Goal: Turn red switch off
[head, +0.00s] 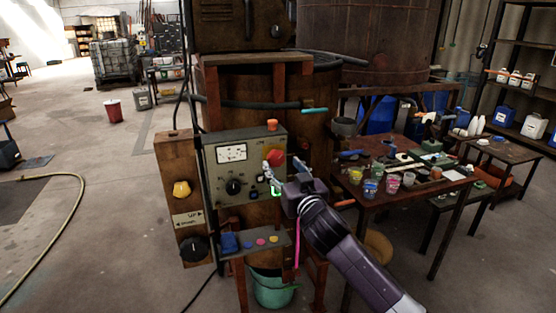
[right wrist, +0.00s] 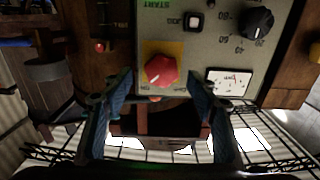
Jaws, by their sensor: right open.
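The red switch (head: 276,157) is on the upper right part of the grey-green control panel (head: 215,180). In the right wrist view, which shows the panel upside down, the red switch (right wrist: 161,70) is a faceted knob with a white pointer line, on a yellow plate. My right gripper (head: 272,178) is in front of the panel's right side. Its blue-padded fingers are spread, and between the fingertips (right wrist: 160,88) there is nothing. The knob shows just beyond the fingertips, roughly centred between them; no contact shows. My left gripper is not in view.
The panel also has a white gauge (head: 232,153) and a black knob (head: 234,187). A wooden board with a yellow knob (head: 181,189) stands to the left. A small shelf with coloured buttons (head: 262,241) is below. A cluttered table (head: 385,207) stands close on the right.

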